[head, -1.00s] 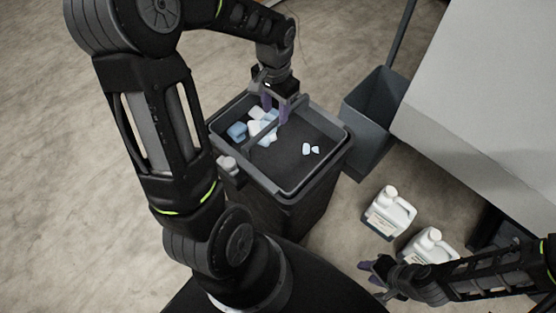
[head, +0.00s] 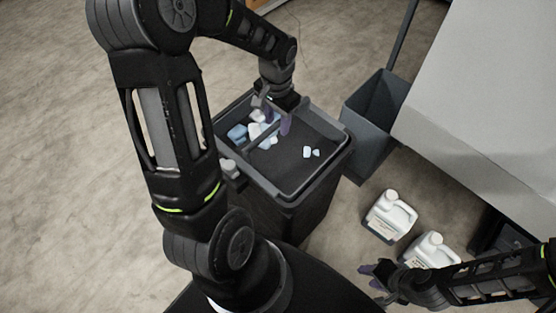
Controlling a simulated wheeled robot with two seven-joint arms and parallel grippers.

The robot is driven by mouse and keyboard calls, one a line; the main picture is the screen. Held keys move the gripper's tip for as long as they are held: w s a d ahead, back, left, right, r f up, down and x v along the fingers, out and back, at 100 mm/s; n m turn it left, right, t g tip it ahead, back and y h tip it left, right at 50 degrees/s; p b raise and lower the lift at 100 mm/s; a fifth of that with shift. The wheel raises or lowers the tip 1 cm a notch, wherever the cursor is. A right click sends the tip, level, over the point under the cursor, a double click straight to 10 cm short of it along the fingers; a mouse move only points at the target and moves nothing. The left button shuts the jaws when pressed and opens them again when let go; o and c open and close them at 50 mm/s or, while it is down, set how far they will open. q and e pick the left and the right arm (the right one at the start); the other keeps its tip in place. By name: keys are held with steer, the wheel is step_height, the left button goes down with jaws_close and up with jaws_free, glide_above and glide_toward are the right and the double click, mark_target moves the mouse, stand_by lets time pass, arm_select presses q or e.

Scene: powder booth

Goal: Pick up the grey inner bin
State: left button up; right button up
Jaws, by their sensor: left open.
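The grey inner bin (head: 318,169) is a shallow open tray set in the top of a tall dark bin (head: 292,220). A grey bar crosses its middle like a handle. Crumpled blue and white pieces (head: 238,133) lie in its left part and two small white pieces (head: 307,152) lie in its right part. My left gripper (head: 272,122) is open with purple fingertips, over the far part of the inner bin by the bar; I cannot tell whether it touches. My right gripper (head: 370,277) is low at the right, apart from the bin; its finger gap is unclear.
A dark grey dustpan-like container (head: 375,125) with a long handle stands right of the bin. Two white jugs (head: 390,215) (head: 431,251) stand on the floor near my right arm. A large light panel (head: 490,90) fills the upper right. The floor at left is clear.

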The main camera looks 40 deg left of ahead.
arm_select(q)
step_height(320, 180, down, 4)
steer(key=shift+w+d+r, duration=0.1)
steer(key=shift+c, duration=0.2)
stand_by(0.4)
jaws_close()
stand_by(1.2)
